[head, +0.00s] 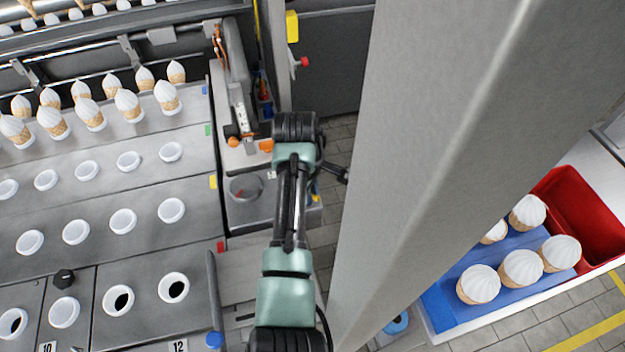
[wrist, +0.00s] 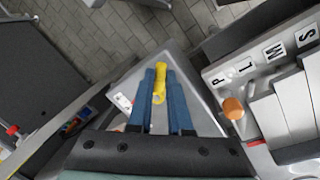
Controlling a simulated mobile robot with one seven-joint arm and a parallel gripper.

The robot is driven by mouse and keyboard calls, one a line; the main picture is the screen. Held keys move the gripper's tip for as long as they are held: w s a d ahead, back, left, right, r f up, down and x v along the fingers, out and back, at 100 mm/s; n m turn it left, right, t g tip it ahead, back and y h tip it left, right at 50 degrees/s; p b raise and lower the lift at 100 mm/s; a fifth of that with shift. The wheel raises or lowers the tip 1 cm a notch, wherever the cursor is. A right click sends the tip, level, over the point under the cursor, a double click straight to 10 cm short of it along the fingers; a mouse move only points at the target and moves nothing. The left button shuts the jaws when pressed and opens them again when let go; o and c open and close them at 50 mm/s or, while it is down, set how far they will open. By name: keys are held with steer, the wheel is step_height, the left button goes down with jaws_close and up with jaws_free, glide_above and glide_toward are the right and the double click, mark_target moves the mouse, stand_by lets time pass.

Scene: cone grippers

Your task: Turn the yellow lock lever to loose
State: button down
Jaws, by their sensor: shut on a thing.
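The yellow lock lever (wrist: 160,82) shows in the wrist view as a short yellow handle on a grey plate. It lies between the two blue fingers of my gripper (wrist: 161,76), which are shut on it. The lever's upper end reaches a little past the fingertips. A ring-like yellow part shows lower down between the fingers. In the head view my arm hides most of this spot, and the fingers and lever cannot be made out clearly.
In the wrist view an orange knob (wrist: 232,108) and a lettered panel (wrist: 258,62) are to the right. In the head view a cone rack (head: 110,175) is left, a grey column (head: 430,150) stands right, and a blue tray (head: 440,308) holds cones beside a red bin (head: 580,215).

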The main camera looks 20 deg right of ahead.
steer(key=m, duration=0.2)
steer(key=a+m+p, duration=0.1)
steer(key=shift+s+m+g, duration=0.3)
steer(key=shift+a+m+g+h, duration=0.15)
steer(key=shift+a+m, duration=0.1)
steer(key=shift+m, duration=0.65)
steer(key=shift+a+m+g+h, duration=0.15)
steer(key=shift+a+m, duration=0.05)
steer(key=shift+m, duration=0.7)
steer(key=c, duration=0.8)
jaws_free()
steer(key=shift+c, duration=0.2)
step_height(320, 180, up, 13)
steer(key=a, duration=0.2)
steer(key=shift+s+a, duration=0.25)
steer(key=shift+f, duration=0.15)
